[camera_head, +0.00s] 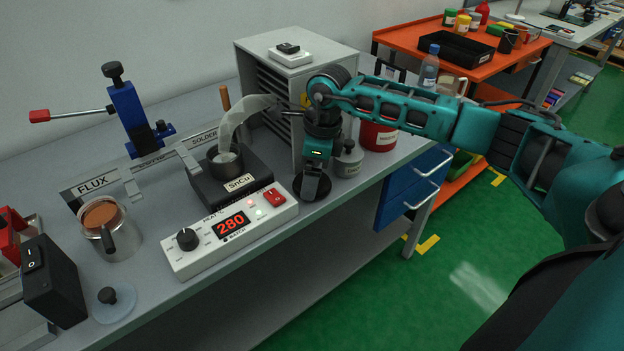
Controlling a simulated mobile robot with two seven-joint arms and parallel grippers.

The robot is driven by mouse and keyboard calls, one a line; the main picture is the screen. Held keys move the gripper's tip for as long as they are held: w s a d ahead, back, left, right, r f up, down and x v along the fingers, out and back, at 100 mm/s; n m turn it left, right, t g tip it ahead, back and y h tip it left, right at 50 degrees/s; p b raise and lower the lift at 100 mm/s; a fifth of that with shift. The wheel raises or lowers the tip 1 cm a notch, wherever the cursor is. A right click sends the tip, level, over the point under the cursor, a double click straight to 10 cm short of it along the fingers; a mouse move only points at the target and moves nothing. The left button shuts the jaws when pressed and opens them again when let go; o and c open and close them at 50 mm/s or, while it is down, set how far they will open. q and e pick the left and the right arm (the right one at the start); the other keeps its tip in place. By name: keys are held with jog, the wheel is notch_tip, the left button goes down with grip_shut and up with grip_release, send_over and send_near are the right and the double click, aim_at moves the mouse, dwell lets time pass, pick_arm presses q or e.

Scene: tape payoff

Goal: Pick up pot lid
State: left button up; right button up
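A dark round lid (324,192) lies on the bench to the right of the white heater control box. My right gripper (311,192) points down over it, and its fingers cover the lid's middle. I cannot tell whether the fingers touch or hold a knob there. The solder pot (226,163) sits uncovered in the black block marked SnCu (238,185), left of my gripper. A second, pale lid with a black knob (110,301) lies at the front left, near the flux pot (110,238). My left gripper is not in view.
The control box (215,243) reads 280. A curved clear duct (240,115) rises over the solder pot. A grey container (348,163), red can (377,136) and drawer cabinet (275,85) stand close behind my gripper. The bench's front edge is near.

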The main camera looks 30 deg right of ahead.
jog(key=shift+f, duration=0.1)
jog(key=shift+c, duration=0.2)
jog(key=shift+c, duration=0.7)
jog(key=c, duration=0.7)
jog(key=shift+o, duration=0.2)
